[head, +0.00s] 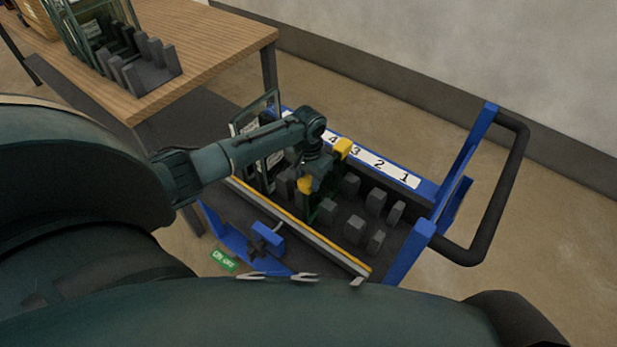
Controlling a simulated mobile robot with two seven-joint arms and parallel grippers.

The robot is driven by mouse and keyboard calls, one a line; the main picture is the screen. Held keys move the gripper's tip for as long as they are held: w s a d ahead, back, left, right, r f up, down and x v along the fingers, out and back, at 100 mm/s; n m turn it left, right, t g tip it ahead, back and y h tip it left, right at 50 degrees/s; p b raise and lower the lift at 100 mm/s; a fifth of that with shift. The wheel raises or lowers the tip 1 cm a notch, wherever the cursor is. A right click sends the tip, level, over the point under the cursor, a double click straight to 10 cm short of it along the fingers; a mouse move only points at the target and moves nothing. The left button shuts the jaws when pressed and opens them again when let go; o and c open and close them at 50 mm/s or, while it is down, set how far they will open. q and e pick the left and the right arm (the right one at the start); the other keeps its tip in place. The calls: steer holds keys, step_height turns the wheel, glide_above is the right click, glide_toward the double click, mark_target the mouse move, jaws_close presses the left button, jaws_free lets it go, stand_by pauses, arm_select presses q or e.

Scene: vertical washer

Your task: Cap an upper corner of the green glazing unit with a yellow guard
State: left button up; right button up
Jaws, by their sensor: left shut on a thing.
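A dark green glazing unit (316,209) stands on edge in the slots of the blue cart, mostly hidden by my left gripper. One yellow guard (343,147) is at its far upper corner. A second yellow guard (305,185) is at its near upper corner, just under my left gripper (311,178). My left gripper points down and is shut on the near guard; the fingertips are small and dark, and I cannot tell how fully the guard sits on the corner. My right gripper is out of view.
The blue cart (400,260) has grey slot blocks, a numbered white strip (378,164) and a black handle (512,180). Another framed pane (262,130) stands at its left end. A wooden table (215,60) behind holds a rack with panes.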

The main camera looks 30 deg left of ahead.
arm_select(q)
steer(key=o, duration=1)
step_height(320, 180, up, 13)
steer(key=shift+r+p, duration=0.1)
steer(key=shift+p, duration=0.4)
steer(key=s+d+f+m+t+h, duration=0.1)
steer(key=s+d+f+t, duration=0.1)
steer(key=s+d+f, duration=0.3)
steer(key=s+d+f+m+t+h, duration=0.1)
steer(key=s+d+f+t+h, duration=0.1)
steer(key=d+f, duration=0.5)
steer(key=shift+s+d+r+t, duration=0.6)
steer(key=shift+s+t, duration=0.55)
steer(key=shift+s, duration=0.9)
steer(key=shift+s+d+r+t, duration=0.4)
steer(key=shift+s+d+t, duration=0.55)
steer(key=shift+s, duration=1.15)
steer(key=shift+s+d+r+t, duration=0.5)
steer(key=shift+s+t, duration=0.8)
steer(key=shift+s, duration=0.75)
